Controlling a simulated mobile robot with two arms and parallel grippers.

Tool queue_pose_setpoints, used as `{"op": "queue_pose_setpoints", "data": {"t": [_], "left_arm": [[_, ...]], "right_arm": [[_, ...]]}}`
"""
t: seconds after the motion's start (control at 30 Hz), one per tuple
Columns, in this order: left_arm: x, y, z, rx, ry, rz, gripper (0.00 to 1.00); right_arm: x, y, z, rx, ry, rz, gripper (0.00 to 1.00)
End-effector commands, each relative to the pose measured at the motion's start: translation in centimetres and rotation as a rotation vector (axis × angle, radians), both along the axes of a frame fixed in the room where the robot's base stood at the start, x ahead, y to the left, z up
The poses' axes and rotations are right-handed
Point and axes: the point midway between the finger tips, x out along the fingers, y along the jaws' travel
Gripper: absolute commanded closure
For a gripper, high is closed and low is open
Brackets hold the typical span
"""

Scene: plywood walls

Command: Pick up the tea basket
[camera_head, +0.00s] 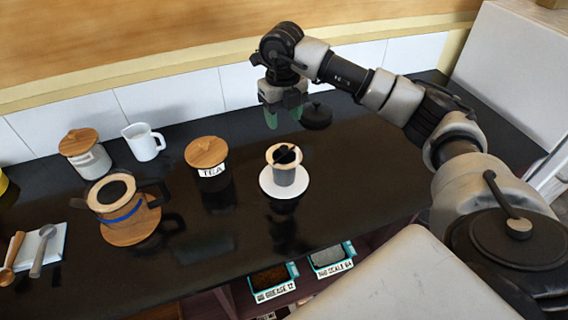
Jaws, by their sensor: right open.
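A small grey cup-like vessel (285,176) with a wide tan rim stands on a white saucer (266,186). A dark piece (287,154) sits in its mouth; I cannot tell for sure whether this is the tea basket. My right gripper (284,116) has green fingertips, points down and is open and empty. It is behind the vessel, above the back of the counter. A round black lid-like thing (317,117) with a knob is just right of the fingers. My left gripper is not in view.
A wooden-lidded TEA jar (213,183), a white pitcher (144,145) and another wooden-lidded jar (88,162) stand left on the black counter. The pot's round wooden board (133,234) and spoons (42,250) are further forward. Labelled boxes (272,281) sit below the front edge.

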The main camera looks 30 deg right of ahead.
Motion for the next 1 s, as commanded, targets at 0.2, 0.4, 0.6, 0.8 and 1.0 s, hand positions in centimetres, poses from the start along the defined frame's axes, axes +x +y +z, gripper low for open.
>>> {"op": "queue_pose_setpoints", "data": {"t": [0.2, 0.4, 0.6, 0.8, 1.0], "left_arm": [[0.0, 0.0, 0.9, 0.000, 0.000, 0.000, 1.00], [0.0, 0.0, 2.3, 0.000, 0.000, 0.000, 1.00], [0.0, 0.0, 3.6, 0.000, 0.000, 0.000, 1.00], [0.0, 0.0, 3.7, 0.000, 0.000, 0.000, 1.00], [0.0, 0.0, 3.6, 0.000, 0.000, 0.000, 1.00]], "right_arm": [[-0.1, 0.1, -2.6, 0.003, 0.001, 0.002, 0.48], [-0.3, 0.0, -4.3, 0.002, 0.004, 0.003, 0.48], [-0.5, 0.0, -7.3, 0.005, 0.003, 0.002, 0.48], [-0.4, 0.0, -8.3, 0.004, -0.002, 0.003, 0.48], [-0.4, 0.0, -8.2, 0.005, -0.002, 0.003, 0.59]]}}
